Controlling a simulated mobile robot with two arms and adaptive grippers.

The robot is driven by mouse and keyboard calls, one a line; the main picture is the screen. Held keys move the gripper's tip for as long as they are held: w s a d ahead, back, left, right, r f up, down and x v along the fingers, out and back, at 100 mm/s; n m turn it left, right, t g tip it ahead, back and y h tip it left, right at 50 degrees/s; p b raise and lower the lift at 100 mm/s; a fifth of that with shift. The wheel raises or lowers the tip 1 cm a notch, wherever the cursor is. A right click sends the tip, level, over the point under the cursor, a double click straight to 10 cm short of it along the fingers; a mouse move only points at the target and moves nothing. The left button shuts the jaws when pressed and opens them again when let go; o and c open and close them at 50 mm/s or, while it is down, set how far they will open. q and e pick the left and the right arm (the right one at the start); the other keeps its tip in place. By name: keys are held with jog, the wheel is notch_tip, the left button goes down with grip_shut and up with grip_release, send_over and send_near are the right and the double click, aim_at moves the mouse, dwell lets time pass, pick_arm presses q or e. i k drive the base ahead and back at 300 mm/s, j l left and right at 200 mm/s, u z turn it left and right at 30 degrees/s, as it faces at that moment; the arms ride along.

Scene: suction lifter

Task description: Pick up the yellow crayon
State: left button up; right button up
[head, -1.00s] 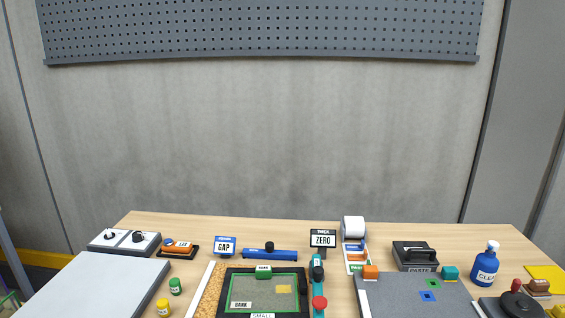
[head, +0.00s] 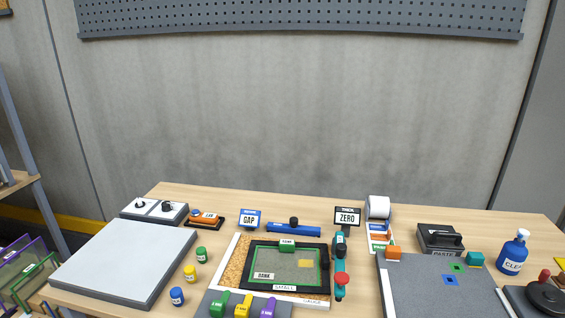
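A yellow stubby piece (head: 243,305), which looks like the yellow crayon, sits at the bottom edge of the head view. It stands on a grey holder (head: 206,299) between a green piece (head: 219,304) and a purple piece (head: 267,308). Its lower part is close to the picture's edge, and small lettering on it is unreadable. A yellow-capped jar (head: 190,273) stands to its upper left and is a separate thing. Neither of my grippers shows in the head view.
A framed board (head: 331,295) lies just behind the holder. A large pale slab (head: 130,262) covers the table's left. Green (head: 201,254) and blue (head: 177,296) jars stand near the yellow one. A dark grey mat (head: 410,290) lies to the right. A wall is behind.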

aim_at(190, 271)
jog(key=j+z, duration=0.15)
jog(key=j, duration=1.75)
jog(key=i, duration=0.05)
